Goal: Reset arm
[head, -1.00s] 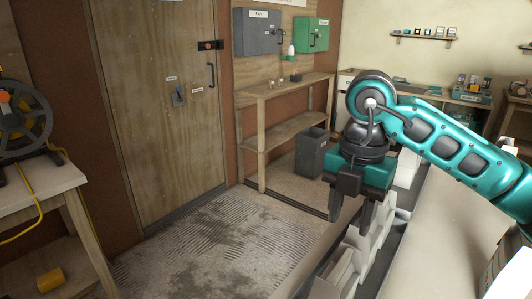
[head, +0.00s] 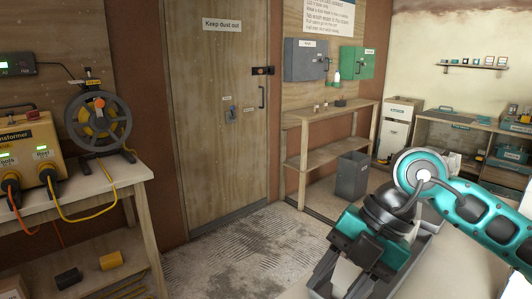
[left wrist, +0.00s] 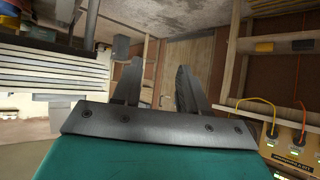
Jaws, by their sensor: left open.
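My left gripper (left wrist: 158,88) shows in the left wrist view with two dark fingers spread apart and nothing between them. The teal arm in the head view enters from the right edge.
A workbench (head: 60,203) at left carries a yellow transformer (head: 28,158) and a cable reel (head: 97,117). A door (head: 222,60) stands behind open floor (head: 225,255). A grey bin (head: 352,176) stands by a wooden shelf (head: 330,153). Pale stacked boards (left wrist: 60,75) are close beside the gripper.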

